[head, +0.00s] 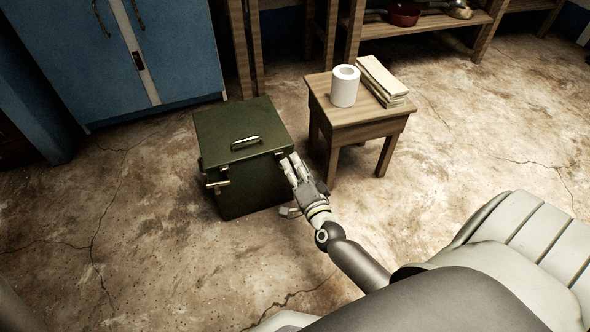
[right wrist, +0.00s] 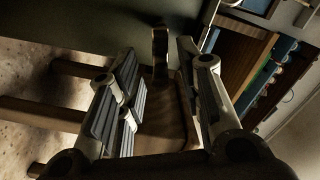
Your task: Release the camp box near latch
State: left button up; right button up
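The dark green camp box (head: 240,185) stands on the floor, lid (head: 225,125) down, with a metal handle (head: 245,143) on top. One latch (head: 218,184) shows at its left front. My right gripper (head: 290,163) is at the box's right front edge, fingers pointing at it and covering that part. In the right wrist view its fingers (right wrist: 160,95) are spread. An upright tab (right wrist: 160,48), which looks like a latch, stands against the dark box edge beyond and between them. I cannot tell whether they touch it. My left gripper is not in view.
A small wooden stool (head: 350,118) stands close right of the box, with a white roll (head: 344,86) and folded cloths (head: 383,80) on it. A blue cabinet (head: 100,60) is behind left. Wooden shelving (head: 420,25) is at the back. Floor left of the box is clear.

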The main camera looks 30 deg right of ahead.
jog(key=shift+w, duration=0.2)
jog(key=c, duration=0.7)
grip_shut()
jog(key=shift+s+d+f, duration=0.1)
jog(key=shift+d+f, duration=0.05)
jog(key=shift+f, duration=0.05)
jog(key=shift+d, duration=0.1)
dwell(0.4)
jog(key=o, duration=0.7)
grip_release()
jog(key=shift+s+d, duration=0.1)
jog(key=shift+a+r, duration=0.2)
